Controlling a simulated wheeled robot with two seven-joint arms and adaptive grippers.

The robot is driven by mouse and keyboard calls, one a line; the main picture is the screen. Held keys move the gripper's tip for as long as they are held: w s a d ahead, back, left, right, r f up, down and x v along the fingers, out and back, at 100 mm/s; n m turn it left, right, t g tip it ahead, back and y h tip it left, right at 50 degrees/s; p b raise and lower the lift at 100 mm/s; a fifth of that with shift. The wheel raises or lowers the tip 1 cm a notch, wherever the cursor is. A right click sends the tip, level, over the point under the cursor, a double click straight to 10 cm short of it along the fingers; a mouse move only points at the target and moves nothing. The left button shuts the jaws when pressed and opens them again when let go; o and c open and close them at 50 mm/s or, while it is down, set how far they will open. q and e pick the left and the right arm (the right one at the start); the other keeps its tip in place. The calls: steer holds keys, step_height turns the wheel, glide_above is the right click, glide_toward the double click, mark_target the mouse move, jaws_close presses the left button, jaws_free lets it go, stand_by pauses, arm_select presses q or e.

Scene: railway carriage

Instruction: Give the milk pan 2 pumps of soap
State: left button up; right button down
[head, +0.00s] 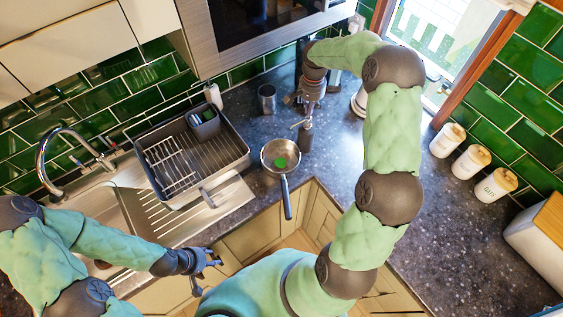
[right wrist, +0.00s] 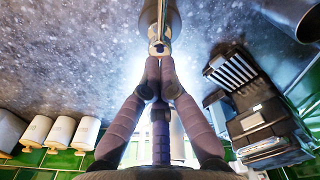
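The milk pan (head: 269,152) is a small steel pan on the dark counter, its handle pointing toward the front edge. A bright green patch (head: 280,162) lies inside it. The dark soap dispenser (head: 305,139) stands upright just right of the pan, its pump spout toward the pan side. My right gripper (head: 307,107) is behind and above the dispenser. In the right wrist view its fingertips (right wrist: 159,65) are together at the pump head (right wrist: 159,47); I cannot tell whether they touch it. My left gripper (head: 215,259) is open and empty in front of the counter.
A dish rack (head: 239,157) with a cutlery holder stands left of the pan, beside the sink and tap (head: 75,150). A metal cup (head: 267,97) is behind the pan. Several white canisters (head: 470,162) line the right wall.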

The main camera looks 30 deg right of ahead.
steer(key=shift+f, duration=0.15)
stand_by(0.5)
steer(key=shift+f+b, duration=1.35)
steer(key=shift+f, duration=0.45)
steer(key=shift+r, duration=0.2)
steer(key=shift+r+p, duration=1)
steer(key=shift+r, duration=0.75)
step_height(320, 180, up, 6)
steer(key=p, duration=0.3)
steer(key=shift+f, duration=0.1)
